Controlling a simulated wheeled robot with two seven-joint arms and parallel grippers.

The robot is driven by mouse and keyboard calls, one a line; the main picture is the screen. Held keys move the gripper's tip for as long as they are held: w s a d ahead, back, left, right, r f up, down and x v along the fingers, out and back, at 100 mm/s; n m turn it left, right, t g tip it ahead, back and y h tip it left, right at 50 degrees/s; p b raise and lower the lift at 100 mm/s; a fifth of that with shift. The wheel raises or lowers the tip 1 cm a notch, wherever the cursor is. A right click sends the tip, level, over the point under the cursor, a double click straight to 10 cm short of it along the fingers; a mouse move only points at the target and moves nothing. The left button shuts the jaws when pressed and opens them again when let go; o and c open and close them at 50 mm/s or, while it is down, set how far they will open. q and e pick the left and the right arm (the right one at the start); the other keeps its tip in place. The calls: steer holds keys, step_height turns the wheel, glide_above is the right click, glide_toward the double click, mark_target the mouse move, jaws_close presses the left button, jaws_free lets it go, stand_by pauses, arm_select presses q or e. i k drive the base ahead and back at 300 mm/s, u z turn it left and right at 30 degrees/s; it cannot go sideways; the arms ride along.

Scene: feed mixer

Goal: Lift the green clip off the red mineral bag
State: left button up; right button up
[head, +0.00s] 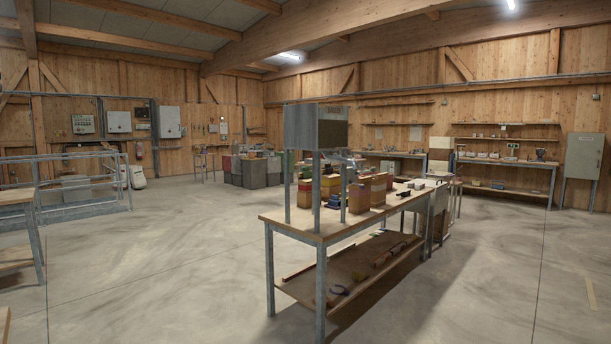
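Several small bag-like or block-like items in tan and red stand on the workbench in the middle of the view. One with a red band (358,198) stands near the front, and a redder one (378,188) stands just behind it to the right. Another tan and red one (304,198) stands at the left, partly behind a bench post. A small greenish patch shows near its top, but I cannot tell whether it is a clip. Which item is the red mineral bag is too small to tell. Neither of my grippers is in view.
The workbench (330,228) has a lower shelf (345,275) with loose items. A grey box (316,127) on posts rises above its near left end. Open concrete floor (170,255) lies to the left and front. A metal railing (85,190) stands far left.

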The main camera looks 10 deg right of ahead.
mark_target(307, 173)
steer(key=u, duration=0.35)
steer(key=i, duration=1.3)
steer(key=u, duration=0.6)
steer(key=i, duration=4.85)
steer(key=z, duration=0.35)
steer(key=i, duration=1.05)
steer(key=z, duration=1.6)
steer(key=i, duration=0.85)
steer(key=z, duration=0.9)
